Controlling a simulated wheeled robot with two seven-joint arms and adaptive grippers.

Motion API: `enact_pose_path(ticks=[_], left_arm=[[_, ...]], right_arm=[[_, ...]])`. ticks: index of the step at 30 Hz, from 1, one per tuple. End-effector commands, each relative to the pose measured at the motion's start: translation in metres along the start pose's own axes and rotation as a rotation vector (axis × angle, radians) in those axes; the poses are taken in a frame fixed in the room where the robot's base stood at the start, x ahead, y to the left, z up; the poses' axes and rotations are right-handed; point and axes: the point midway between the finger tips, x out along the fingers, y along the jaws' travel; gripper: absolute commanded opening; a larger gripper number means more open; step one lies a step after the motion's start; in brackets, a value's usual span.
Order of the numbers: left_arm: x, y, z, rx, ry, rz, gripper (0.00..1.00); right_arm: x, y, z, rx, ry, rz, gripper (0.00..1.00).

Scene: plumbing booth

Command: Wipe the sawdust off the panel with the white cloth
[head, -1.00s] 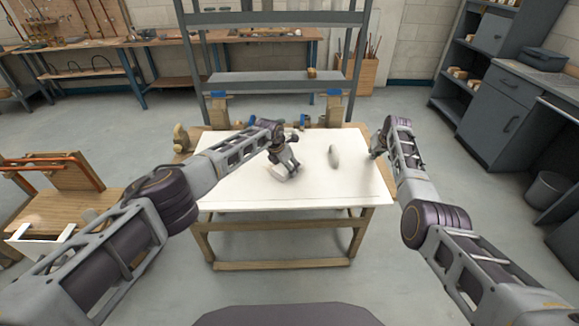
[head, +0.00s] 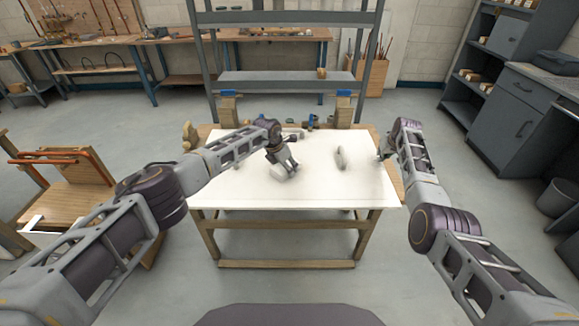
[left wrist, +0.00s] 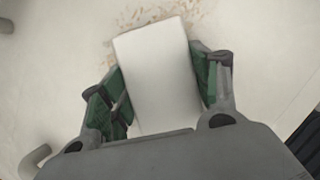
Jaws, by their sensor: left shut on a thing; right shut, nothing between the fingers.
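The white panel (head: 313,190) lies flat on a wooden table. My left gripper (head: 282,168) is low over the panel, left of its middle, shut on the white cloth (head: 277,173). In the left wrist view the cloth (left wrist: 160,75) looks like a pale block between the green finger pads. Tan sawdust (left wrist: 196,18) is scattered on the panel around the cloth's far end. Whether the cloth touches the panel is hard to tell. My right gripper (head: 384,154) is shut and empty near the panel's right edge.
A pale upright object (head: 340,157) stands on the panel right of the left gripper. Blue-and-brass fittings (head: 312,122) sit behind the panel's back edge, before a grey metal frame (head: 285,77). A wooden stand with copper pipe (head: 75,180) is at the left.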

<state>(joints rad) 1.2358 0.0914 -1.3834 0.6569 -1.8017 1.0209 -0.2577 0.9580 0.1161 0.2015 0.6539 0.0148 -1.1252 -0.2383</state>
Motion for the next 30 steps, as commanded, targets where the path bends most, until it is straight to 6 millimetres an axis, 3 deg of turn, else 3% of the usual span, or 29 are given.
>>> enact_pose_path(ticks=[14, 30], left_arm=[[0.000, 0.003, -0.003, -0.001, 0.002, 0.001, 0.27], [-0.009, 0.022, -0.020, -0.001, 0.000, 0.000, 0.27]], right_arm=[[0.000, 0.000, 0.000, 0.000, 0.000, 0.000, 0.00], [0.000, 0.000, 0.000, 0.000, 0.000, 0.000, 0.00]])
